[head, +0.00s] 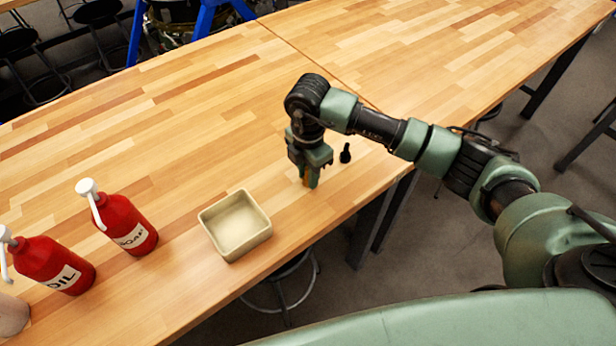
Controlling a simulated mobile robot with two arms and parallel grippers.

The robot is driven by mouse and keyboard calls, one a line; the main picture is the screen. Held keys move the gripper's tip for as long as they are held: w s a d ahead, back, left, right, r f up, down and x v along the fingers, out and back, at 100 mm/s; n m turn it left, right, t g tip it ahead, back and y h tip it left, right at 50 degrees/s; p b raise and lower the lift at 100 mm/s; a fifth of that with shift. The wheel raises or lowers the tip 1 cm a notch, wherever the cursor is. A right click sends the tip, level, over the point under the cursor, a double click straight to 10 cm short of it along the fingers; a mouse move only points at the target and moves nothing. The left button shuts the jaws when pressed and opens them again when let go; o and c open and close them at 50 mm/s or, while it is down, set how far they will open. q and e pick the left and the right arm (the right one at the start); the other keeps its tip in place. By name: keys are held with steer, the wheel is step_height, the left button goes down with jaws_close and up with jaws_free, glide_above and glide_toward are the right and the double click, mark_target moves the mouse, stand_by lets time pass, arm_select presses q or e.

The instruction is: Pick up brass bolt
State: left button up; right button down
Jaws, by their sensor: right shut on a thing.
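My right gripper (310,180) points down at the wooden table, to the right of the beige tray. It is shut on the brass bolt (306,178), a small brownish-gold bit of which shows between the fingers. Most of the bolt is hidden by the gripper, and I cannot tell whether it touches the table. A small black bolt (345,153) stands on the table just right of the gripper, apart from it. My left gripper is not in view.
The empty square beige tray (265,236) sits near the table's front edge. Red pump bottles, one marked OIL (52,265) and another (125,226), stand at the left. The wooden table (190,130) is clear behind the tray. Stools are below and beyond it.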

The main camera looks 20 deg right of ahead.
steer(key=shift+r, duration=0.1)
steer(key=shift+r, duration=0.55)
step_height(320, 180, up, 10)
steer(key=b, duration=0.3)
steer(key=shift+w, duration=0.1)
step_height(320, 180, up, 9)
steer(key=shift+f, duration=0.15)
steer(key=c, duration=1.9)
jaws_free()
jaws_close()
